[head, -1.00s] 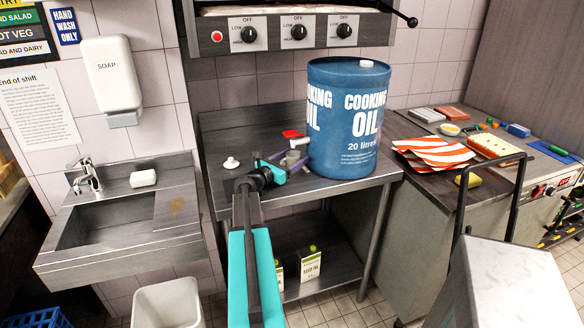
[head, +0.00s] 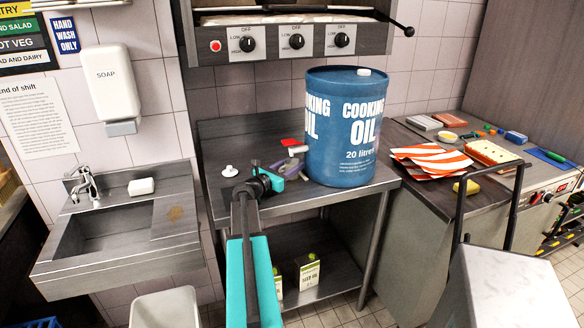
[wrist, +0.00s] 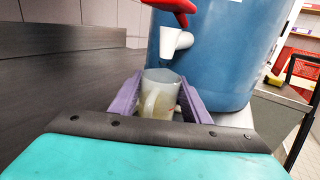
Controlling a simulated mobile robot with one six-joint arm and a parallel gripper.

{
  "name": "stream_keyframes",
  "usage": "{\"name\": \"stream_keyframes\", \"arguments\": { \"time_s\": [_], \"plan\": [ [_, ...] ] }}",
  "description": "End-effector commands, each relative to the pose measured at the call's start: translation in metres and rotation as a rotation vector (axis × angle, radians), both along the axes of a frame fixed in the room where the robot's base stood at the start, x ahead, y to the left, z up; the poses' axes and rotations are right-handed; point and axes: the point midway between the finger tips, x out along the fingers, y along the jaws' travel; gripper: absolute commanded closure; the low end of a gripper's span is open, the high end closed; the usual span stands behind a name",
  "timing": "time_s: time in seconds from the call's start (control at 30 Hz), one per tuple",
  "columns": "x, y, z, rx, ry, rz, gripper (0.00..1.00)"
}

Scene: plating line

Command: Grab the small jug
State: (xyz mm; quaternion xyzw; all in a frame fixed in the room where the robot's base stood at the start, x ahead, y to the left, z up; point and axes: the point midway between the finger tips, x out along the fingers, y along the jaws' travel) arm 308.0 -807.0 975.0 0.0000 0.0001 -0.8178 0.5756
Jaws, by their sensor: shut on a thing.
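The small jug (wrist: 158,94) is a pale, see-through cup with a handle facing me, upright in the wrist view. Some yellowish liquid seems to show low in it. My gripper (wrist: 160,100) has its purple fingers on either side of the jug and is shut on it. The white spout (wrist: 172,43) with a red lever (wrist: 172,8) sticks out of the blue oil drum (head: 343,125), just above and beyond the jug. In the head view my gripper (head: 283,167) is at the drum's left side. The jug cannot be made out clearly there.
The steel table (head: 320,205) has bare room left of the drum, with a small white knob-like thing (head: 230,171) there. A sink (head: 110,225) is at left. A control panel (head: 290,40) hangs above.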

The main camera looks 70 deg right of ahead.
Motion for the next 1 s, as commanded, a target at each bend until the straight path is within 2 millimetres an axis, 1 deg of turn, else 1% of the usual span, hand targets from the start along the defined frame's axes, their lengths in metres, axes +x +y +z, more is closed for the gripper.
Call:
{"name": "stream_keyframes", "arguments": {
  "time_s": [0.33, 0.57, 1.0],
  "plan": [
    [0.002, 0.002, 0.014, -0.001, 0.000, 0.003, 0.84],
    [0.005, 0.020, 0.012, 0.000, 0.000, 0.005, 0.84],
    [0.014, 0.059, 0.012, -0.001, 0.000, 0.009, 0.84]
  ]
}}
